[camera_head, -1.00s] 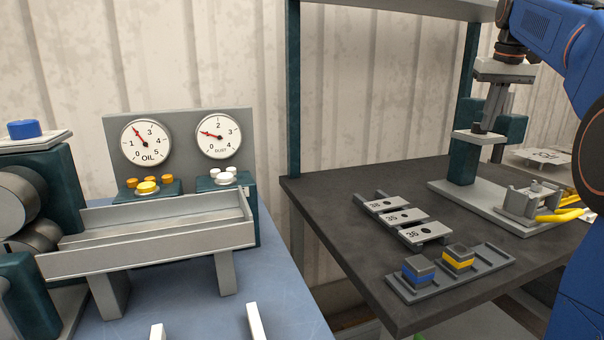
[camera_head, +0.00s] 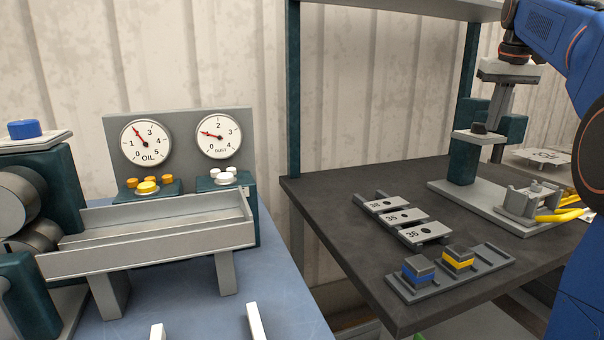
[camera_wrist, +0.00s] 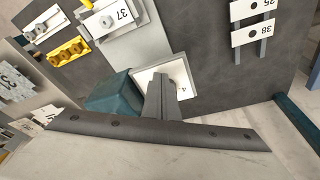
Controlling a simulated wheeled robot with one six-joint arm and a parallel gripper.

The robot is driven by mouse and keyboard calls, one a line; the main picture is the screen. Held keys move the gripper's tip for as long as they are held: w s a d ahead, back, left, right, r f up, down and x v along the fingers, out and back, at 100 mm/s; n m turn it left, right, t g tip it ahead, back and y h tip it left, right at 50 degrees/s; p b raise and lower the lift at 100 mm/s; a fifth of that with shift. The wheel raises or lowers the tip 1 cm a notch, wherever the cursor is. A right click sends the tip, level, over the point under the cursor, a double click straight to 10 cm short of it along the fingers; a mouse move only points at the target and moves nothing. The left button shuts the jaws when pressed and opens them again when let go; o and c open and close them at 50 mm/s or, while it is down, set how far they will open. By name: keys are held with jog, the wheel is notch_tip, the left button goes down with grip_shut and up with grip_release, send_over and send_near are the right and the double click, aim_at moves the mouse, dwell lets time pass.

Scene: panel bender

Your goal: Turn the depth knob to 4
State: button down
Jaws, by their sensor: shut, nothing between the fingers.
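The depth knob (camera_head: 479,128) is a small dark knob on a pale plate (camera_head: 462,137) atop a teal post on the dark table at right. Which number it points to is too small to read. In the wrist view the pale dial plate (camera_wrist: 146,77) shows a 4 at its right side, and my fingers cover the knob. My gripper (camera_head: 497,118) points down, just right of the knob in the head view, and looks apart from it. It also shows in the wrist view (camera_wrist: 161,82), its fingers shut and empty over the plate.
A grey fixture with yellow handles (camera_head: 558,215) stands near the post. Numbered plates (camera_head: 403,216) and a tray (camera_head: 430,287) with blue and yellow blocks lie in front. Gauges (camera_head: 146,142) and a grey trough (camera_head: 150,240) are at left. An upright (camera_head: 293,90) bounds the table.

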jog(key=shift+s, duration=0.1)
jog(key=shift+s+r, duration=0.15)
jog(key=shift+s, duration=0.1)
jog(key=shift+r, duration=2.85)
jog(key=shift+w+a+f, duration=0.15)
jog(key=shift+a+f, duration=0.25)
jog(key=shift+f, duration=0.6)
jog(key=shift+w+a+f, duration=0.1)
jog(key=shift+a+f, duration=0.3)
jog(key=shift+f, duration=0.6)
jog(key=shift+w+a+f, duration=0.15)
jog(key=shift+a+f, duration=0.25)
jog(key=shift+f, duration=0.6)
jog(key=shift+w, duration=0.15)
